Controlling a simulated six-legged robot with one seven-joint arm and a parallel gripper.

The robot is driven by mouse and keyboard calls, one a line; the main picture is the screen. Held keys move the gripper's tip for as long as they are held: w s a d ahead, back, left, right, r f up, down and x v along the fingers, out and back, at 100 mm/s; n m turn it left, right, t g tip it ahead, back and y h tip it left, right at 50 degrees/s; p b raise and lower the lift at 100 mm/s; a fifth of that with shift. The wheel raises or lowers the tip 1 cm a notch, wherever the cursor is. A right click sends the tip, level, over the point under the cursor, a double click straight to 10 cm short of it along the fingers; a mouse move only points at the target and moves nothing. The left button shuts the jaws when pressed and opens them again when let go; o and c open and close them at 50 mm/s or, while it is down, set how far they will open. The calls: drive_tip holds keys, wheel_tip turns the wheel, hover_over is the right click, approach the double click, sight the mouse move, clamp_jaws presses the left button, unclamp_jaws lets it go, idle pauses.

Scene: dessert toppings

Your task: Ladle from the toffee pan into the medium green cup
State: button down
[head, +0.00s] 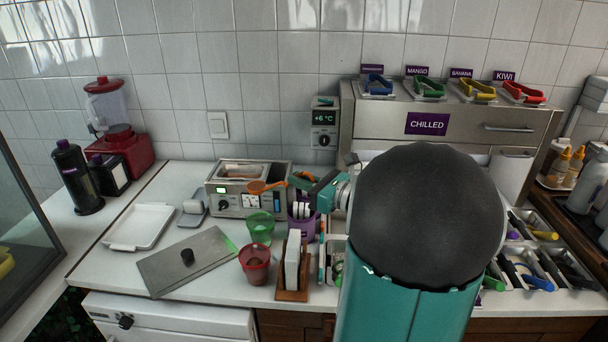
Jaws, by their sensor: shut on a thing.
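A steel warmer (228,201) stands against the back wall with a pan (243,172) set in its top. I cannot read a toffee label on it. An orange ladle (258,187) is over the warmer's front edge, its handle running right to my gripper (312,188). My gripper looks shut on the handle; my arm hides part of the grip. I cannot tell what is in the ladle's bowl. A translucent green cup (260,228) stands on the counter in front of the warmer, below and apart from the ladle. Its inside is unclear.
A red cup (254,262) and a napkin holder (291,268) stand in front of the green cup. A purple cup (301,227) is to its right, partly hidden. A steel lid (187,261) and a white tray (139,227) lie left. My arm blocks the counter's right middle.

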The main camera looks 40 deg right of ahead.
drive_tip(key=d+f+m, duration=0.3)
drive_tip(key=f+m, duration=0.4)
drive_tip(key=m, duration=0.3)
drive_tip(key=w+d+f+m, duration=0.1)
drive_tip(key=d+f+m, duration=0.3)
drive_tip(key=f+m, duration=0.4)
drive_tip(key=shift+w+d+m, duration=0.25)
drive_tip(key=shift+w+m, duration=0.05)
drive_tip(key=shift+m, duration=0.7)
idle(1.6)
